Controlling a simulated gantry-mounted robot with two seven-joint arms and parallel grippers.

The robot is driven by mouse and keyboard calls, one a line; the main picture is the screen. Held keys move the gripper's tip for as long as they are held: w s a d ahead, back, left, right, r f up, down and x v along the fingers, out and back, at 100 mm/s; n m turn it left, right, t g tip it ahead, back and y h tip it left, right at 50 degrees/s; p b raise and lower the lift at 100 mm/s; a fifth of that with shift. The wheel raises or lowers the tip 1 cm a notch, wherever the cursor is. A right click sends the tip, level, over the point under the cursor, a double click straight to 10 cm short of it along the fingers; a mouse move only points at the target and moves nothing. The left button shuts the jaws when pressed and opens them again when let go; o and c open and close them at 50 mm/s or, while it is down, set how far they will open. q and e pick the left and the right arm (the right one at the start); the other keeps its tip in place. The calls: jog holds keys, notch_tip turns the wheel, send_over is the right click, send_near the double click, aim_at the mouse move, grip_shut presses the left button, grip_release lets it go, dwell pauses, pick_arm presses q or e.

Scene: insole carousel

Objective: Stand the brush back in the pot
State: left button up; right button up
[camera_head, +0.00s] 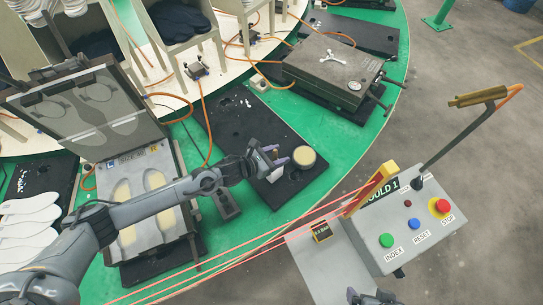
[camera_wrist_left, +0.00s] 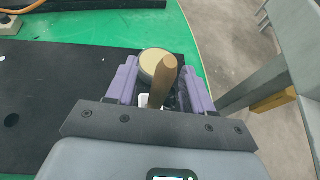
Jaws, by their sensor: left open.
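The pot (camera_head: 304,157) is a short round container with a cream top, standing on a black plate. It also shows in the wrist view (camera_wrist_left: 153,60), just beyond my left fingertips. The brush, with its brown wooden handle (camera_wrist_left: 164,80), shows between my left fingers, its upper end overlapping the pot in that picture. A white part lies by its lower end; how the bristles sit is hidden. My left gripper (camera_head: 276,160) is open, its purple fingers on either side of the handle, left of the pot. Part of my right gripper (camera_head: 371,297) shows at the bottom edge; its jaws are unclear.
The black plate (camera_head: 228,124) lies on the green carousel rim. An open mould (camera_head: 150,205) is under my left arm. A closed metal mould (camera_head: 332,72) stands behind. A control box (camera_head: 415,225) with buttons and a raised bar stands at right. White insoles (camera_head: 28,225) lie far left.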

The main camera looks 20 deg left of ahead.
pick_arm(q)
jog(key=v, duration=1)
jog(key=shift+s+a+r, duration=0.2)
